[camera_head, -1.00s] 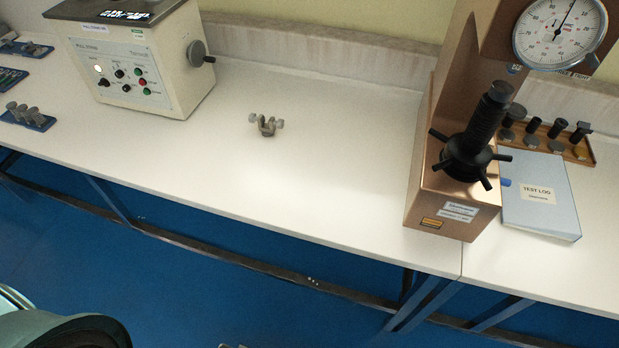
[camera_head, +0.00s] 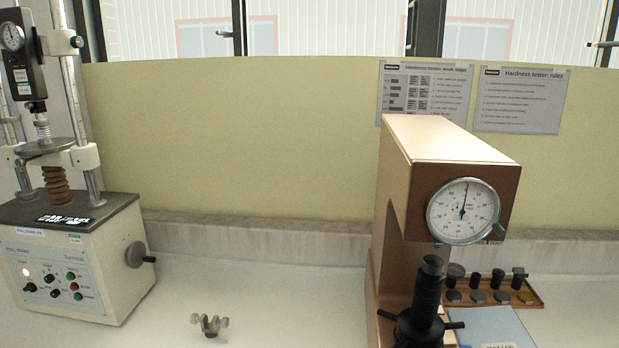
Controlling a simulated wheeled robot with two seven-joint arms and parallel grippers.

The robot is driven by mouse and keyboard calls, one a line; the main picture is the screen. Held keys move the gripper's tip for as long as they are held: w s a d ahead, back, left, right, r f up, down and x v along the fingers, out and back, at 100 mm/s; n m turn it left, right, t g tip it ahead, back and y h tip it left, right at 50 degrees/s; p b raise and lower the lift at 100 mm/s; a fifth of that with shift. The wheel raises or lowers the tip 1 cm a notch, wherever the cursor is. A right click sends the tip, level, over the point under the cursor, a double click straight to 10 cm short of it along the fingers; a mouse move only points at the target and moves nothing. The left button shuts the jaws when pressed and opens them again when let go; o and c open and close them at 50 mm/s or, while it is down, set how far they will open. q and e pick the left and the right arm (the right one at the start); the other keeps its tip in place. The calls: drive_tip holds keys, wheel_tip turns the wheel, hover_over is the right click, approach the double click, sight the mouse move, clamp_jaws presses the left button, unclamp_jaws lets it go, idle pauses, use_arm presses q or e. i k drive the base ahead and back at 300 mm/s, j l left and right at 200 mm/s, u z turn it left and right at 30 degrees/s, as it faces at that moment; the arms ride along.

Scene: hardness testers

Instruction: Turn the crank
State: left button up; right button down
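A grey round crank (camera_head: 138,255) with a short dark handle sits on the right side of the white tester (camera_head: 85,280) at the left. The handle points right. A brown hardness tester (camera_head: 395,195) stands right of centre, with a dial gauge (camera_head: 463,211) on its front. Below the dial is a black threaded post with a spoked handwheel (camera_head: 420,326), partly cut off by the bottom edge. Neither of my grippers is in view.
A small metal clamp-like part (camera_head: 210,325) stands on the white bench (camera_head: 270,290) between the testers. A wooden tray (camera_head: 535,299) with dark fittings and a blue test log (camera_head: 485,325) lie at the right. The bench between the testers is otherwise clear.

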sight(137, 257)
drive_tip(key=u, duration=1.35)
drive_tip(key=i+j+z, duration=0.25)
drive_tip(key=i+j, duration=0.45)
drive_tip(key=i+j+z, duration=0.25)
drive_tip(key=i+j, duration=0.4)
drive_tip(key=j, duration=0.15)
drive_tip(key=k+l+z, duration=0.15)
drive_tip(key=z, duration=0.15)
drive_tip(key=k+l+z, duration=0.3)
drive_tip(key=j, duration=0.1)
